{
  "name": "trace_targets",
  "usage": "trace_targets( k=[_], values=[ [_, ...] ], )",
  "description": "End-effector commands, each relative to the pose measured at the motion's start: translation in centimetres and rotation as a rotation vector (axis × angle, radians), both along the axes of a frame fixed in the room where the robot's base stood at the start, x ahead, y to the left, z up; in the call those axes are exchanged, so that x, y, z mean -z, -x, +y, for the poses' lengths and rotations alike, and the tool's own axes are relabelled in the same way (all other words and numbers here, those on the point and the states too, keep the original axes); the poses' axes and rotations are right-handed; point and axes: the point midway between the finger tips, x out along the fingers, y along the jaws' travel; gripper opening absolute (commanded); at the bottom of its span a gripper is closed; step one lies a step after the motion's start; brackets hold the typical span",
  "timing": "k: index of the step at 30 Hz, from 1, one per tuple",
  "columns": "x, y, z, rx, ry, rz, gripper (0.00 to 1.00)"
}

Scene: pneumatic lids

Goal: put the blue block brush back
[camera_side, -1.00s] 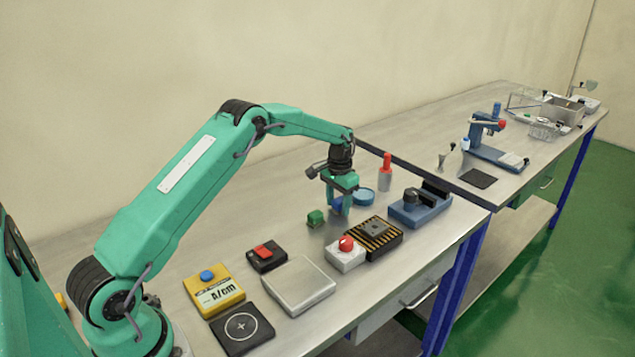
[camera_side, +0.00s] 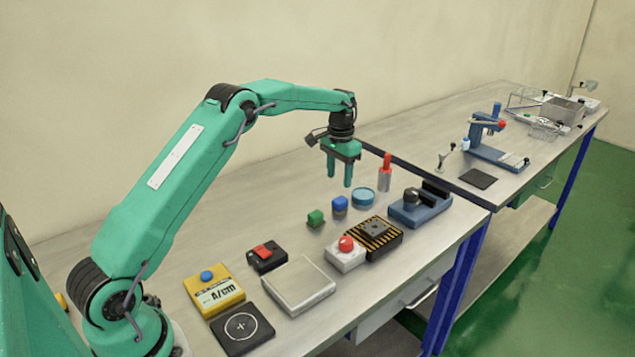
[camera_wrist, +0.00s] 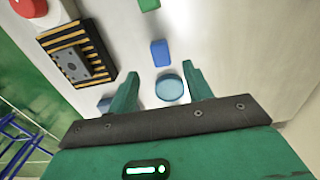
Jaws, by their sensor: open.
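The blue block brush (camera_side: 340,205) stands on the bench between a green block (camera_side: 316,217) and a round blue dish (camera_side: 363,196), apart from both. It has a blue top and a greyish lower part. In the wrist view the blue block brush (camera_wrist: 160,53) lies beyond the fingertips, with the round dish (camera_wrist: 170,88) nearer and the green block (camera_wrist: 149,5) at the top edge. My gripper (camera_side: 341,185) is open and empty, raised above and behind the brush, fingers pointing down; the fingers also show in the wrist view (camera_wrist: 160,85).
A red-topped cylinder (camera_side: 385,175) stands just right of my gripper. A striped black-and-yellow block (camera_side: 373,240), a white box with a red knob (camera_side: 345,256) and a blue device (camera_side: 420,207) stand toward the front. The bench behind the green block is clear.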

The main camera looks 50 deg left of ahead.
Motion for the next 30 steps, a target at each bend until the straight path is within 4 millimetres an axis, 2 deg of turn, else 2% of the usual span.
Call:
trace_targets(
  k=[3, 9, 30],
  values=[
    [-1.5, 0.0, 0.0, 0.0, 0.0, -0.001, 0.5],
    [-2.9, 0.0, 0.0, 0.0, 0.0, 0.0, 0.5],
    [-3.3, 0.1, -0.1, 0.0, 0.0, -0.001, 0.5]
  ],
)
